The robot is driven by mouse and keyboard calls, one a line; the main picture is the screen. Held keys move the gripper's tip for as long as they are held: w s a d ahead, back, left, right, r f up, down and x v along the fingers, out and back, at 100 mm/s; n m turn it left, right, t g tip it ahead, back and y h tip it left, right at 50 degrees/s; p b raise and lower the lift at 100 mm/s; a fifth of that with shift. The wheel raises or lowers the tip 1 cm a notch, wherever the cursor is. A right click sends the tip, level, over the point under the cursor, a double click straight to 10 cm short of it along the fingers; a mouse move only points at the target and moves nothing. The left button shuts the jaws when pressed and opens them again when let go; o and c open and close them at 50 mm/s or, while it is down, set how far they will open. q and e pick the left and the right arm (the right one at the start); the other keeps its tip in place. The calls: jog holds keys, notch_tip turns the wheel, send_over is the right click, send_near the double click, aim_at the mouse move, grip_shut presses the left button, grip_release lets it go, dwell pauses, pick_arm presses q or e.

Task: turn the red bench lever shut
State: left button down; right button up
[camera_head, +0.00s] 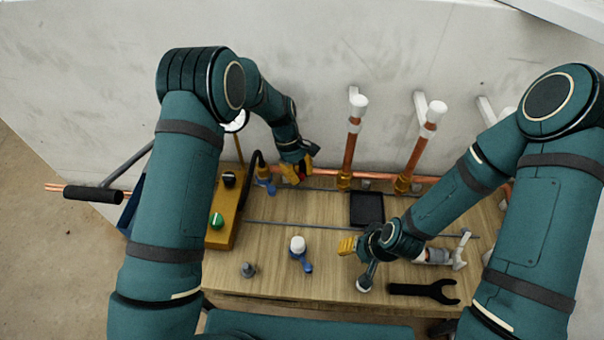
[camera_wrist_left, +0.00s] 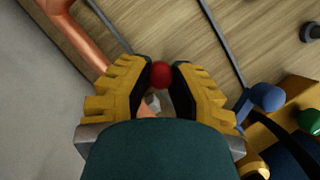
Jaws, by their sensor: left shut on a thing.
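The red bench lever shows in the left wrist view as a round red end (camera_wrist_left: 160,74) between my finger pads, with a small grey metal piece below it. My left gripper (camera_wrist_left: 160,85) is shut on it, with yellow ridged fingers on both sides. In the head view my left gripper (camera_head: 297,172) is at the back of the bench, by the wall, left of the upright copper pipes. It hides most of the lever there, so I cannot tell the lever's angle. My right gripper (camera_head: 348,246) is over the middle front of the bench; its finger gap is unclear.
A yellow control box (camera_head: 224,215) with a green button stands on the left of the wooden bench (camera_head: 270,292). A white-topped valve (camera_head: 298,245), a black open-ended wrench (camera_head: 425,290) and a black tray (camera_head: 367,222) are on it. Copper pipes (camera_head: 350,152) rise behind.

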aim_at(298, 174)
pick_arm(q)
jog(key=shift+a+f, duration=0.1)
dwell(0.4)
jog(key=c, duration=0.8)
grip_release()
pick_arm(e)
jog(key=shift+f, duration=0.1)
pick_arm(q)
jog(key=shift+o, duration=0.2)
notch_tip(298, 174, up, 10)
jog(key=shift+r, duration=0.1)
